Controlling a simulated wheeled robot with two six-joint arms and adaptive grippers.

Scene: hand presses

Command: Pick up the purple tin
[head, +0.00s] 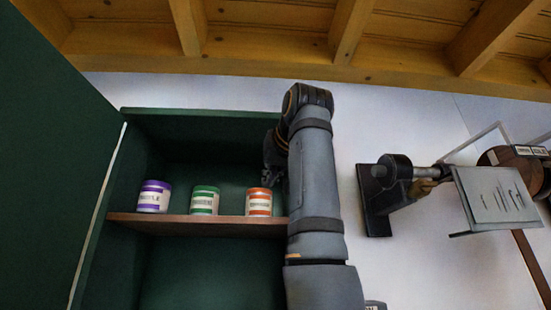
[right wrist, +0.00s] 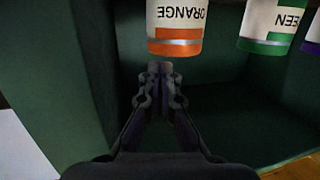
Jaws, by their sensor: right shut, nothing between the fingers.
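The purple tin (head: 153,196) has a white label and stands upright at the left end of the cabinet shelf. A sliver of the purple tin (right wrist: 312,42) shows at the right edge of the right wrist view. My right gripper (head: 268,179) is at the right side of the cabinet, close to the orange tin and well to the right of the purple tin. In the right wrist view its fingers (right wrist: 159,70) are together and empty, near the orange tin. My left gripper is in neither view.
The green tin (head: 204,200) stands between the purple tin and the orange tin (head: 259,202) on the brown shelf (head: 180,224). The open green cabinet door (head: 45,150) is at the left. A press (head: 380,195) and a sign panel (head: 495,197) are on the right.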

